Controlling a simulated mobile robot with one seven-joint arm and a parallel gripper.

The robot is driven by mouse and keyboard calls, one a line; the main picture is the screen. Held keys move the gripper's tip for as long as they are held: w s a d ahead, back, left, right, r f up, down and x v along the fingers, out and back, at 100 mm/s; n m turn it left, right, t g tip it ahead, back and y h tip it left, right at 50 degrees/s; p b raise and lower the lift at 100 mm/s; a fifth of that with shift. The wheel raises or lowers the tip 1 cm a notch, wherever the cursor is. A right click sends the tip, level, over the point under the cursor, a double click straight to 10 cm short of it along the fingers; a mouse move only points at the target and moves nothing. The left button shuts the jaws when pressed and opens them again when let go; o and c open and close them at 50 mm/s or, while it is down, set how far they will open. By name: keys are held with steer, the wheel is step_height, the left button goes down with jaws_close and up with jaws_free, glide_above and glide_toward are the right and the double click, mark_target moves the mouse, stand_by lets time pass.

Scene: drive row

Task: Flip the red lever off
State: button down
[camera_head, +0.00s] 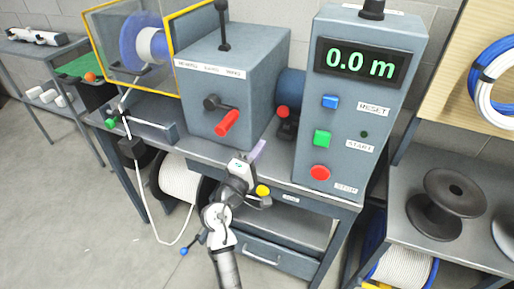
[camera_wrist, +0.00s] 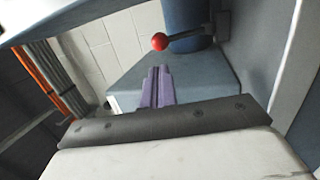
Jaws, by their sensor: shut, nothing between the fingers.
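A red ball knob (camera_head: 283,112) sits on a dark lever in the gap between the grey gearbox and the control panel, beside a blue cylinder. In the wrist view the red knob (camera_wrist: 159,41) is on a dark bracket, just beyond the fingertips. My gripper (camera_head: 258,149) is in front of the gap, below the knob and apart from it. Its purple fingers (camera_wrist: 158,84) are together and empty. A red crank handle (camera_head: 227,122) also shows on the gearbox front, tilted. Which lever position counts as off cannot be told.
The gearbox (camera_head: 212,97) stands left of my gripper and the control panel (camera_head: 345,150) right of it, leaving a narrow gap. The panel's red stop button (camera_head: 320,172) faces forward. A yellow knob (camera_head: 262,190) is below my gripper. Open floor (camera_head: 90,220) lies at the left.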

mark_target(280, 112)
steer(key=p+x, duration=0.3)
steer(key=x, duration=0.6)
steer(key=shift+w+r, duration=0.2)
steer(key=shift+r, duration=0.05)
steer(key=shift+w+d, duration=0.2)
steer(key=shift+w, duration=0.1)
steer(key=shift+w+d+r+p, duration=0.2)
steer(key=shift+w+r+p, duration=0.15)
steer(key=shift+w+r, duration=0.35)
steer(key=shift+s, duration=0.1)
steer(key=shift+s+f, duration=0.1)
